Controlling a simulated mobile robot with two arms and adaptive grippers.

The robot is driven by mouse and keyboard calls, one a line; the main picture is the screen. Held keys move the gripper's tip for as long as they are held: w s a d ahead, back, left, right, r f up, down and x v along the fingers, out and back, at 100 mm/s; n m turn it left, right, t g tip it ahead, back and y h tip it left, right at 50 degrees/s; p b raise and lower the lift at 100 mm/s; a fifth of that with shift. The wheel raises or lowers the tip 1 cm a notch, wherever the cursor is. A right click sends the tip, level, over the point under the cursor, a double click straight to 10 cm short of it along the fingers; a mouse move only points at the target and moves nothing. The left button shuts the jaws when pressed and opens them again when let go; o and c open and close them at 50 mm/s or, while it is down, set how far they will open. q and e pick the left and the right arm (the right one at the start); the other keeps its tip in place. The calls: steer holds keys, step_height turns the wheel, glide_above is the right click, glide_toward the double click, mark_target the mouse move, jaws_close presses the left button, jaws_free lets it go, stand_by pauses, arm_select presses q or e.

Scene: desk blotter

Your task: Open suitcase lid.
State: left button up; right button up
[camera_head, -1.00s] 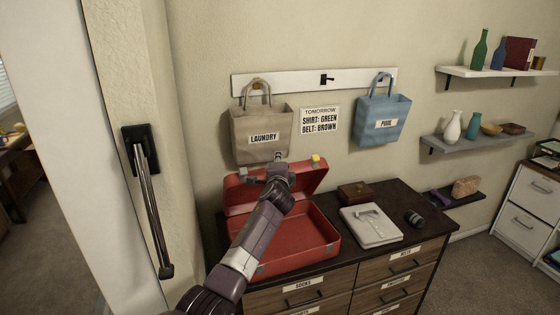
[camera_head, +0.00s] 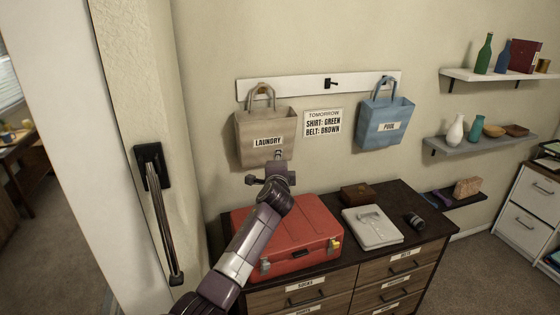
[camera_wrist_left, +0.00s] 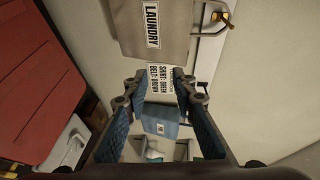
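The red suitcase (camera_head: 298,236) lies on the dark dresser top with its lid down. It shows silver and yellow latch parts on its front edge. Its red lid also shows at the left of the left wrist view (camera_wrist_left: 40,75). My left gripper (camera_head: 265,168) is raised above the back left of the suitcase, in front of the wall, apart from the lid. In the left wrist view its two blue-padded fingers (camera_wrist_left: 157,85) stand apart with nothing between them. My arm covers the left part of the suitcase. My right gripper is not in view.
A beige laundry bag (camera_head: 266,138) and a blue pool bag (camera_head: 385,124) hang from the wall rack (camera_head: 318,86), the former close to my left gripper. A small brown box (camera_head: 357,193), a folded white item (camera_head: 372,227) and a dark cylinder (camera_head: 415,221) lie on the dresser (camera_head: 412,196).

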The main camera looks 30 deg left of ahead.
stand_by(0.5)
arm_select(q)
steer(key=v, duration=1.2)
stand_by(0.3)
